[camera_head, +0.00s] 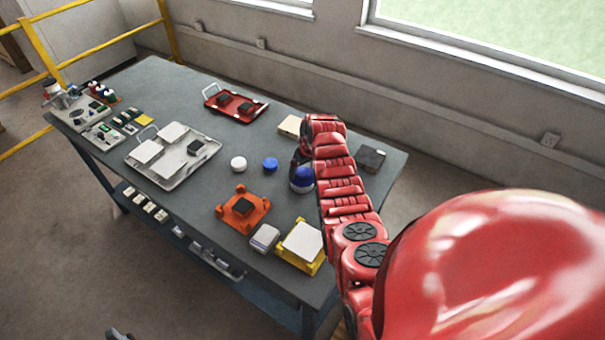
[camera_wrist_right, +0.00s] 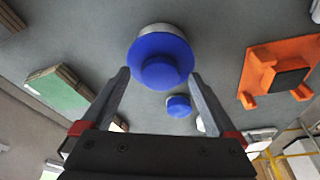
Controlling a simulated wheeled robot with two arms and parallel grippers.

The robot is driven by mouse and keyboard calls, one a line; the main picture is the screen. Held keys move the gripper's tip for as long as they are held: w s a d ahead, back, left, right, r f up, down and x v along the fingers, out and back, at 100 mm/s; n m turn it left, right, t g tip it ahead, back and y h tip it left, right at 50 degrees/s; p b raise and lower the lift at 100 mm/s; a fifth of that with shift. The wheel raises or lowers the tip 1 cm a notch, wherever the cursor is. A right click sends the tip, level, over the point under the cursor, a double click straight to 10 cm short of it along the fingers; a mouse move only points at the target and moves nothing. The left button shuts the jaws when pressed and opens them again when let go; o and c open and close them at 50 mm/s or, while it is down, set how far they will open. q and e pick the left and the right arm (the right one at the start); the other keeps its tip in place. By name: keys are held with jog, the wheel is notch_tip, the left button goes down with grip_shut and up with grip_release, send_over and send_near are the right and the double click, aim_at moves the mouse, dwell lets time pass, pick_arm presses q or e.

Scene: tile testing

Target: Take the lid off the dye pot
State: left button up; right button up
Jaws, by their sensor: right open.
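The dye pot (camera_head: 302,184) stands on the grey table in the head view, white-bodied with a blue lid (camera_head: 303,172), partly hidden by my right arm. In the right wrist view its round blue lid with a raised knob (camera_wrist_right: 161,70) faces the camera, with the pale pot body (camera_wrist_right: 160,29) behind it. The lid is on the pot. My right gripper (camera_wrist_right: 158,76) is open, its fingertips on either side of the lid with gaps visible; it also shows in the head view (camera_head: 297,160). A small dark piece at the head view's bottom edge may be my left gripper.
A smaller blue-topped round item (camera_head: 270,164) and a white one (camera_head: 238,163) stand left of the pot. An orange fixture (camera_head: 228,215), a yellow-based block (camera_head: 315,268) and a grey box (camera_head: 264,237) lie nearer. A white tray (camera_head: 172,183) and red tray (camera_head: 212,104) are farther left.

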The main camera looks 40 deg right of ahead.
jog(key=c, duration=1.4)
